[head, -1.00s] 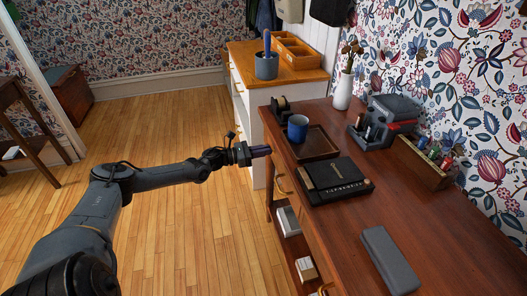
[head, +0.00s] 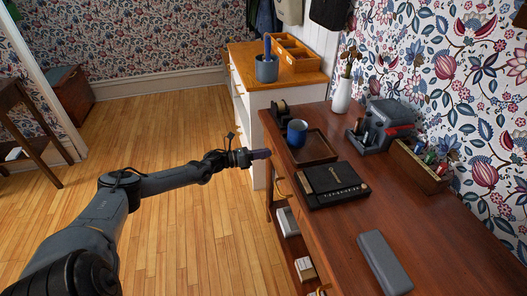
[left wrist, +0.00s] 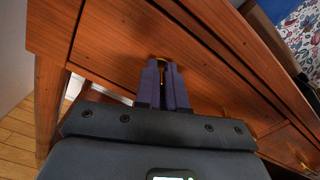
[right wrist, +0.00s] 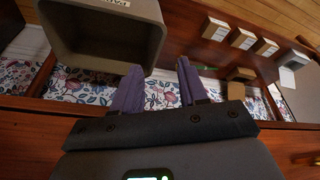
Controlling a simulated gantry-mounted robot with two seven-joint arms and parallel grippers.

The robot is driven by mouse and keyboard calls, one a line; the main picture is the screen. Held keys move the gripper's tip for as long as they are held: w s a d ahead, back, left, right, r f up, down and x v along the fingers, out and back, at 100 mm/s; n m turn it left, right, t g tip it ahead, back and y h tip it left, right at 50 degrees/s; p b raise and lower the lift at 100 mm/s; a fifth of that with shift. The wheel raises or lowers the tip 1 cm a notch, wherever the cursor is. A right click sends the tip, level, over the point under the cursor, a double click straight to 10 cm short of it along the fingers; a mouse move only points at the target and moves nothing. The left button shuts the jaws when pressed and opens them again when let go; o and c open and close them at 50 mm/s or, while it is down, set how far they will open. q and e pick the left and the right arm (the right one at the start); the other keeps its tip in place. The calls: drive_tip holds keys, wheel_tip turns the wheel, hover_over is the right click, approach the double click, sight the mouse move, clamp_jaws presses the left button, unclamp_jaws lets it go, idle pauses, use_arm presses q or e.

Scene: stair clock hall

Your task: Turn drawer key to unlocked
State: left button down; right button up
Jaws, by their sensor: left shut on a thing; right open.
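My left gripper (head: 262,154) reaches the front face of the wooden desk (head: 440,240) near its far end. In the left wrist view, its purple fingers (left wrist: 162,84) are closed together against the drawer front (left wrist: 115,45). A small brass piece, seemingly the drawer key (left wrist: 160,60), shows at the fingertips; most of it is hidden, so its angle cannot be told. The drawer edges run diagonally in this view. My right gripper (right wrist: 157,85) is open and empty in the right wrist view, with its fingers apart, and is out of the head view.
A brass handle (head: 281,185) is on the desk front nearby. The desktop holds a blue mug (head: 297,132), a black box (head: 334,185) and a grey case (head: 385,262). A grey open bin (right wrist: 105,35) and small boxes (right wrist: 242,38) are near my right gripper.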

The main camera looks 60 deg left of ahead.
use_arm(q)
drive_tip(key=n+p, duration=0.2)
drive_tip(key=n, duration=0.3)
drive_tip(key=shift+a+n, duration=0.15)
drive_tip(key=shift+n, duration=0.15)
drive_tip(key=n, duration=0.3)
drive_tip(key=shift+w+f+p, duration=0.1)
drive_tip(key=shift+f+p, duration=0.1)
drive_tip(key=shift+p, duration=0.15)
drive_tip(key=shift+a+f+n, duration=0.1)
drive_tip(key=shift+f+n, duration=0.05)
drive_tip(key=shift+n, duration=1.35)
drive_tip(key=shift+p, duration=0.3)
drive_tip(key=c, duration=1.3)
unclamp_jaws()
